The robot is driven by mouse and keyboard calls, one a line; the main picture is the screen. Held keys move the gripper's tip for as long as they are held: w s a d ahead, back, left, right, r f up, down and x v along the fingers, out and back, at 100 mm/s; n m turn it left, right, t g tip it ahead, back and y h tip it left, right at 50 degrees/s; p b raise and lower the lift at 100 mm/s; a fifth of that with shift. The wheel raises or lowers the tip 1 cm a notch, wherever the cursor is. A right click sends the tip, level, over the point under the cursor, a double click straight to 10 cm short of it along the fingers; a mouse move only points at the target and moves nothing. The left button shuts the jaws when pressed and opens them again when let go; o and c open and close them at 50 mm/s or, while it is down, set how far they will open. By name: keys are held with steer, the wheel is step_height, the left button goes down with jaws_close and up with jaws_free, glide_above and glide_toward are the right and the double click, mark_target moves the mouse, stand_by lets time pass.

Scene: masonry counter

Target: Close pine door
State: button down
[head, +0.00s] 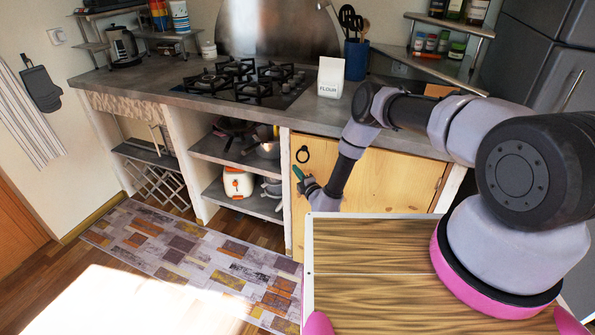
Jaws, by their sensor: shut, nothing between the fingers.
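The pine door (385,187) is a light wood panel under the counter on the right, with a dark ring handle (303,154) near its upper left corner. It looks flush with the cabinet front, though my arm hides part of it. My gripper (298,174) is shut and empty, in front of the door's left edge just below the ring handle. I cannot tell whether it touches the door.
Open shelves (235,158) with pots and a white-orange appliance (238,183) lie left of the door. A patterned rug (190,255) covers the floor in front. A flour box (330,77) and a gas hob (250,80) are on the counter (150,88).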

steer(key=shift+w+d, duration=0.1)
steer(key=shift+w, duration=0.25)
